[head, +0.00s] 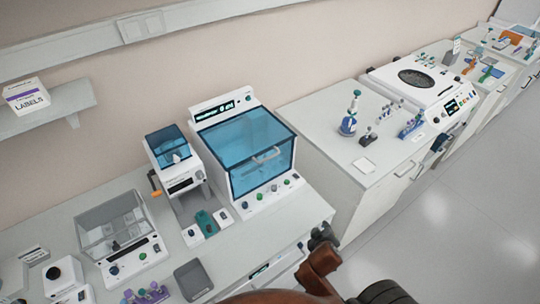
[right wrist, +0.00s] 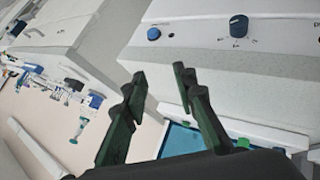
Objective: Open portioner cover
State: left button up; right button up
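A white bench machine with a large see-through blue cover (head: 243,141) stands mid-bench in the head view. A silver handle (head: 267,155) is on the cover's front, and the cover looks shut. A smaller machine with a blue cover (head: 167,146) stands left of it. No label that I can read tells which one is the portioner. My right gripper (head: 322,236) is at the bench's front edge, right of and below the large machine, touching neither cover. In the right wrist view my right gripper (right wrist: 160,79) is open and empty. My left gripper is not in view.
A grey see-through box machine (head: 112,222), a grey tray (head: 192,279) and small teal and white items (head: 207,222) crowd the bench. A white panel with blue knobs (right wrist: 239,26) faces the right gripper. The side bench (head: 330,125) holds bottles. Floor is clear at right.

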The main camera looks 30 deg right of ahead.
jog(key=w+r, duration=0.1)
jog(key=w+d+r+t+h, duration=0.1)
jog(key=w+r, duration=0.1)
jog(key=w+r+n+t+h, duration=0.1)
jog(key=shift+w+d+r, duration=0.3)
jog(key=shift+d+r, duration=0.1)
jog(key=w+r+n+t+h, duration=0.2)
jog(key=w+r+t, duration=0.1)
jog(key=w+r, duration=0.25)
jog(key=n+t+y, duration=0.4)
jog(key=n+t, duration=0.3)
jog(key=n, duration=0.3)
send_near(269, 157)
jog(key=w, duration=0.3)
jog(key=shift+d+p+x, duration=0.2)
jog(key=shift+p+x, duration=0.2)
jog(key=shift+x, duration=0.8)
jog(key=shift+d+p+x, duration=0.15)
jog(key=shift+p+x, duration=0.2)
jog(key=shift+x, duration=0.9)
jog(key=shift+d+p+x, duration=0.2)
jog(key=shift+p+x, duration=0.2)
jog(key=shift+x, duration=0.8)
jog(key=shift+s, duration=0.2)
jog(key=shift+c, duration=0.4)
jog(key=shift+f, duration=0.1)
grip_shut()
